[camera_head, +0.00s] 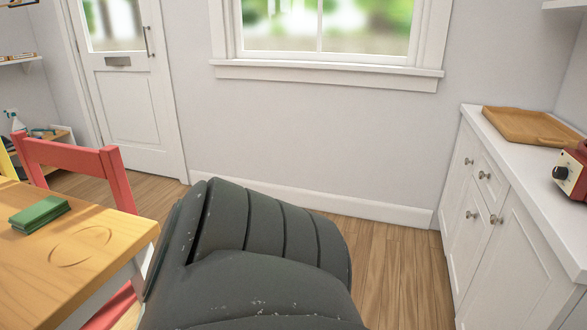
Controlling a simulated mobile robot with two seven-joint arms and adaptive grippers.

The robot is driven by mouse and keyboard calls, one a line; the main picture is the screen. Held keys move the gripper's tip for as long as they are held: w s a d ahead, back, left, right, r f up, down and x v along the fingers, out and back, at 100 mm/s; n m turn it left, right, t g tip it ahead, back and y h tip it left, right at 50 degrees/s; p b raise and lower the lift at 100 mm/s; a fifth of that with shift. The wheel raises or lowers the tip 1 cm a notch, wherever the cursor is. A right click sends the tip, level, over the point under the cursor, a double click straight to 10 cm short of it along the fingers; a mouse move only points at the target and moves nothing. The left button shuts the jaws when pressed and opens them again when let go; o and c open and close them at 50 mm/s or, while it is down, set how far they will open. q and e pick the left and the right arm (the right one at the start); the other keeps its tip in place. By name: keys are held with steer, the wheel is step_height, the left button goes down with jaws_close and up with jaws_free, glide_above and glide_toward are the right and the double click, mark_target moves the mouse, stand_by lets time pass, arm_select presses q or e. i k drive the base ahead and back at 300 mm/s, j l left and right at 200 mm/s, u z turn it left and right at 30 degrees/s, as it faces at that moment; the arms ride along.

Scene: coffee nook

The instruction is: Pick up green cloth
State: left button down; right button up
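The green cloth (40,215) lies folded in a small flat stack on the wooden table (95,258) at the left of the head view. It is near the table's far left part, and nothing covers it. Neither of my grippers is in view.
A red chair (115,180) stands behind the table. At right, a white cabinet (485,190) bears a wooden tray (525,122) and a red appliance (572,175). Some floor (395,262) is clear.

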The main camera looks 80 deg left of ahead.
mark_target(31, 219)
steer(key=u, duration=4.05)
steer(key=i+l, duration=0.1)
steer(key=l, duration=0.55)
steer(key=l+u, duration=0.2)
steer(key=u, duration=0.15)
steer(key=i+l+u, duration=0.1)
steer(key=l+u, duration=0.35)
steer(key=u, duration=0.25)
